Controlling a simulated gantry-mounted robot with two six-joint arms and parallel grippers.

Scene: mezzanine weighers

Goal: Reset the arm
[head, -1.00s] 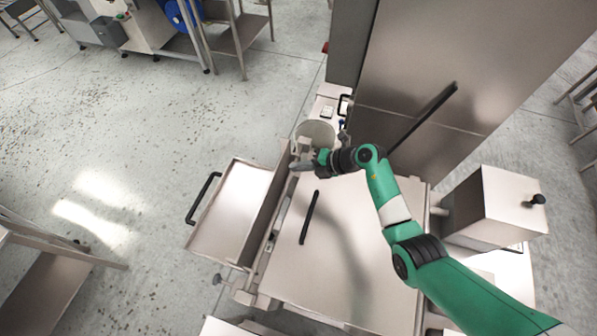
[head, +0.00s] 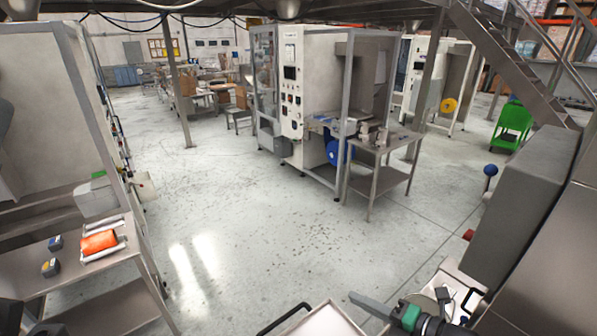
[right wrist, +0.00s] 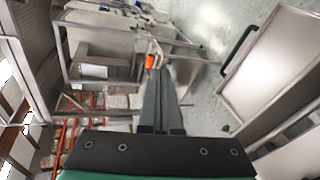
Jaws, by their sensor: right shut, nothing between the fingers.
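My right gripper (head: 360,300) shows at the bottom right of the head view. Its grey fingers point left, and part of the green and black wrist shows behind them. In the right wrist view the two dark fingers (right wrist: 157,78) lie together along their length, shut with nothing between them. The rest of the right arm is cut off by the bottom edge of the head view. I cannot make out my left gripper in either view.
Beside the right gripper is a steel machine with a tall grey housing (head: 525,205). A tray (head: 325,322) with a black handle is just left of the fingers. A side table (head: 25,262) at left holds an orange item (head: 98,242). Open floor (head: 255,235) lies between.

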